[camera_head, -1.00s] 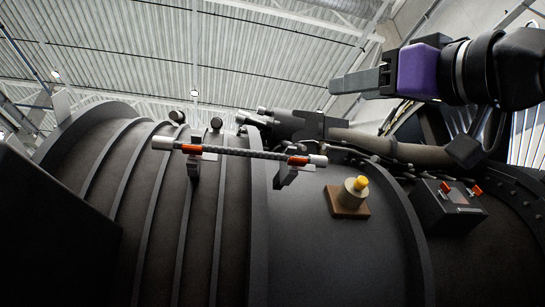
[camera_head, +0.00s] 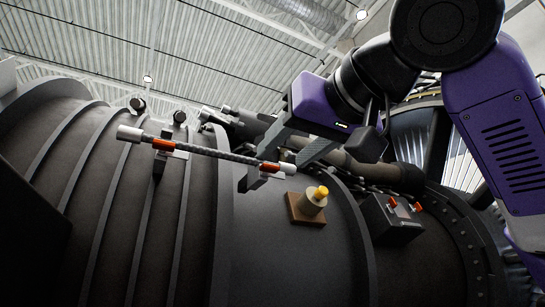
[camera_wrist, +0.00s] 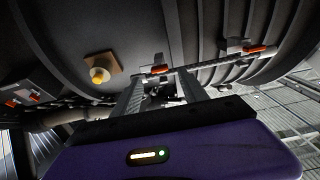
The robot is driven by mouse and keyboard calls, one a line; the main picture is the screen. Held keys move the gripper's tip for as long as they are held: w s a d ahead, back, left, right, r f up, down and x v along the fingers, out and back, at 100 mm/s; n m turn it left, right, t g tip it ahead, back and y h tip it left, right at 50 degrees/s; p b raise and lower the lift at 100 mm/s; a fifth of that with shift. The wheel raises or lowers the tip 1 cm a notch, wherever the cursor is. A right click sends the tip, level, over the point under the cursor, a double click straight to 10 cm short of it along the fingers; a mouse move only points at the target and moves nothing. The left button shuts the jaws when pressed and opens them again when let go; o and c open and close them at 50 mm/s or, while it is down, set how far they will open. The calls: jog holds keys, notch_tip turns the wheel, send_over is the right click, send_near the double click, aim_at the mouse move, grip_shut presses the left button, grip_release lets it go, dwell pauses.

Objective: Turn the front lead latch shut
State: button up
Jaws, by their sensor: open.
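A braided lead (camera_head: 215,154) with pale end fittings runs across the dark engine casing on two brackets. Each bracket has an orange latch: a left one (camera_head: 164,144) and a right one (camera_head: 270,167). I cannot tell from the labels which is the front one. Both orange pieces appear to lie along the lead. My gripper (camera_head: 282,158) is open at the right latch, its fingers pointing down-left. In the wrist view the nearer latch (camera_wrist: 160,69) shows between the fingertips; the other latch (camera_wrist: 254,49) is to the right. Contact cannot be told.
A yellow-topped knob (camera_head: 313,199) on a brown plate sits just below right of my gripper. A dark box (camera_head: 393,218) with orange-red switches is further right. A thick pipe (camera_head: 400,176) runs behind my gripper. Raised ribs cross the casing at left.

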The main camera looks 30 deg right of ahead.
aim_at(275, 171)
jog(key=w+p, duration=0.1)
jog(key=w, duration=0.4)
grip_shut()
